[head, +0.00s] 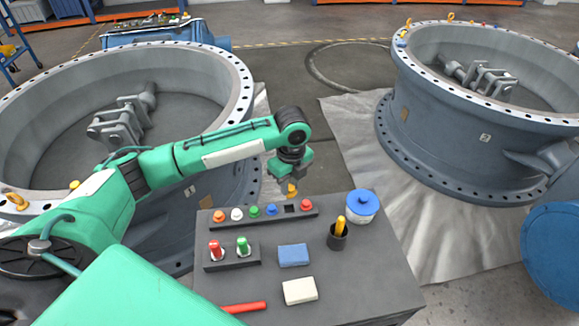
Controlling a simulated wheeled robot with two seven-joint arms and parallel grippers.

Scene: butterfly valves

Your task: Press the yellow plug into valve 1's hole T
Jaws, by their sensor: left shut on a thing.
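My left gripper (289,181) is above the back edge of the grey cart top, shut on the yellow plug (292,190), which hangs below the fingers. Below it, the plug rack (263,214) holds orange, white, green, blue and red plugs in a row, with one dark empty slot between blue and red. Two large grey butterfly valves show: the left valve (238,75) and the right valve (440,130), each with a holed flange rim. My right gripper is not in view.
The cart top (360,285) bears a small block with red and green items (231,256), blue (293,255) and white (300,291) blocks, a dark cup (338,237) and a blue-lidded tub (361,207). A blue drum (553,250) stands at right. Sheeted floor between the valves is clear.

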